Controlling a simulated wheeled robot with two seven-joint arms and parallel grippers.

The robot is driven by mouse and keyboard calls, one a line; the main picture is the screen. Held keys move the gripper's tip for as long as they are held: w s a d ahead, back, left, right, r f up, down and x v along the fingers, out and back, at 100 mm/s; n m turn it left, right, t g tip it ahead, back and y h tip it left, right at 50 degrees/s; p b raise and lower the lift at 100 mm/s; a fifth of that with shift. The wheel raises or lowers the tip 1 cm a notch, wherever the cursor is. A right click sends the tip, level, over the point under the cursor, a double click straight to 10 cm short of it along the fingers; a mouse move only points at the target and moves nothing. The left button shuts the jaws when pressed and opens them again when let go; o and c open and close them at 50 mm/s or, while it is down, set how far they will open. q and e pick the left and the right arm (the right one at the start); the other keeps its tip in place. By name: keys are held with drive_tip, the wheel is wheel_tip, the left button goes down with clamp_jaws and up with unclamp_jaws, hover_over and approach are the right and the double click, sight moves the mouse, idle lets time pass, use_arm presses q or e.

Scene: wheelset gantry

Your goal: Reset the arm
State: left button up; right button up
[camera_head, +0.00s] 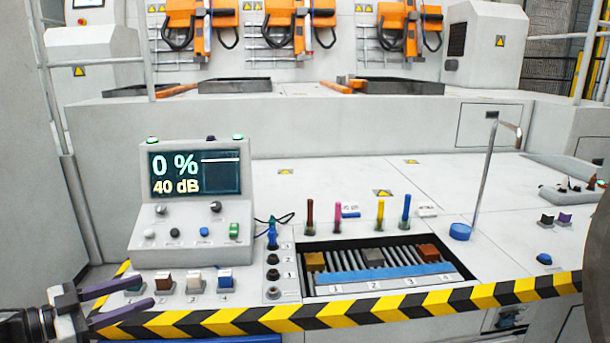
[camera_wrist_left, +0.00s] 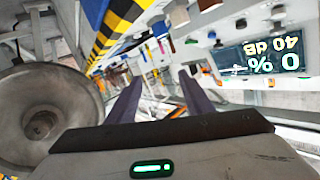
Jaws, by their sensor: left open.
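My left gripper (camera_head: 112,304) is at the lower left of the head view, in front of the striped front edge of the bench. Its two dark fingers are apart, with nothing between them. The fingers also show in the left wrist view (camera_wrist_left: 163,103), pointing away from the camera with a gap between them. The gripper is close to the row of small coloured blocks on the bench front and partly overlaps the leftmost one in the picture. I cannot see my right gripper in either view.
A display box (camera_head: 192,210) reading 0 % and 40 dB stands behind the blocks. A recessed roller tray (camera_head: 461,271) holds several blocks, with coloured pegs behind it. A thin post (camera_head: 486,180) stands to the right. A round metal part (camera_wrist_left: 45,118) fills the wrist view's left.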

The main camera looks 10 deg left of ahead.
use_arm(q)
drive_tip(key=s+d+f+n, duration=0.1)
drive_tip(key=s+d+f, duration=0.2)
drive_tip(key=d+f, duration=0.4)
drive_tip(key=s+d+f+n+y, duration=0.1)
drive_tip(key=s+d+f, duration=0.1)
drive_tip(key=d+f, duration=0.45)
drive_tip(key=s+d+f+n, duration=0.1)
drive_tip(key=s+d+f, duration=0.25)
drive_tip(key=d, duration=0.65)
drive_tip(key=s+d+f+n+g+y, duration=0.1)
drive_tip(key=s+f+y, duration=0.1)
drive_tip(key=s, duration=0.4)
drive_tip(key=s+d+f+n+g+y, duration=0.1)
drive_tip(key=s+f+n+g+y, duration=0.1)
drive_tip(key=s+f, duration=0.3)
drive_tip(key=s+d+f+n+g+y, duration=0.1)
drive_tip(key=s+f+y, duration=0.1)
drive_tip(key=s, duration=0.6)
drive_tip(key=shift+s+d+f+n+g, duration=0.15)
drive_tip(key=shift+s+f+n+g, duration=0.2)
drive_tip(key=shift+f, duration=0.5)
